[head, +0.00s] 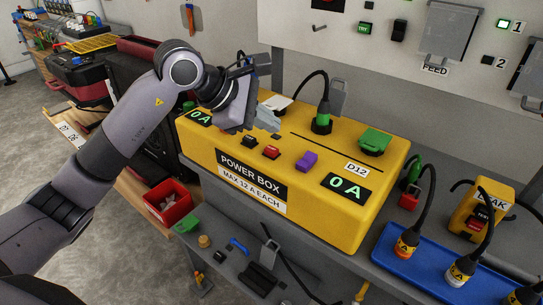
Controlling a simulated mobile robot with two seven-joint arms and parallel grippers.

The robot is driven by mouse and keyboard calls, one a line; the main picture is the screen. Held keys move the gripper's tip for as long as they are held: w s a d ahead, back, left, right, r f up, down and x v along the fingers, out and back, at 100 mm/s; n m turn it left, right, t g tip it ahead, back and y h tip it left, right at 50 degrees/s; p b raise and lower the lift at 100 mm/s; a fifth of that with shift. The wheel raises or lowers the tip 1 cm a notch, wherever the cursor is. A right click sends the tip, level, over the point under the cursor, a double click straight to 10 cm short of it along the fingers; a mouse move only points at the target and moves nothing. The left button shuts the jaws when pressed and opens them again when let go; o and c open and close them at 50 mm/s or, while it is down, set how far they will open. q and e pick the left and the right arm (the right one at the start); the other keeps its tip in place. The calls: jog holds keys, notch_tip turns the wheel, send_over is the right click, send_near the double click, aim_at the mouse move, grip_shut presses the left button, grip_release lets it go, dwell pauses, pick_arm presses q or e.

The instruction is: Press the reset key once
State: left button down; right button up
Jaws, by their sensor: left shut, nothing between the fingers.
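A yellow power box (370,215) stands on the grey bench, with two green displays that read 0 A. On its top are a black key (249,141), a red key (271,152) and a purple key (306,161). No label reading "reset" is legible, so I cannot tell which one is the reset key. My left gripper (270,121) is over the back left part of the box, its fingers shut and empty, above and behind the black and red keys. I cannot tell whether the fingertips touch the box. My right gripper is out of view.
A black plug with a green band (321,121) and a green cover (374,141) stand on the box top. A blue tray (395,262) with several plugs and a yellow LEAK tester (481,210) lie to the right. A red bin (167,203) is at the lower left.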

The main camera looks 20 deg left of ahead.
aim_at(268, 151)
pick_arm(q)
notch_tip(268, 151, down, 2)
jog(key=shift+f+b, duration=0.25)
jog(key=shift+b, duration=0.45)
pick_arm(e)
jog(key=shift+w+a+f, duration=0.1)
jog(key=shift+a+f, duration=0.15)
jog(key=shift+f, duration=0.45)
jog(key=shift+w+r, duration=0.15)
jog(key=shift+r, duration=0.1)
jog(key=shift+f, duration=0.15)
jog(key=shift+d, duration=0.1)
pick_arm(q)
jog(key=shift+f+b, duration=0.3)
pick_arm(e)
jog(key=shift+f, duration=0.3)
pick_arm(q)
jog(key=shift+f, duration=0.1)
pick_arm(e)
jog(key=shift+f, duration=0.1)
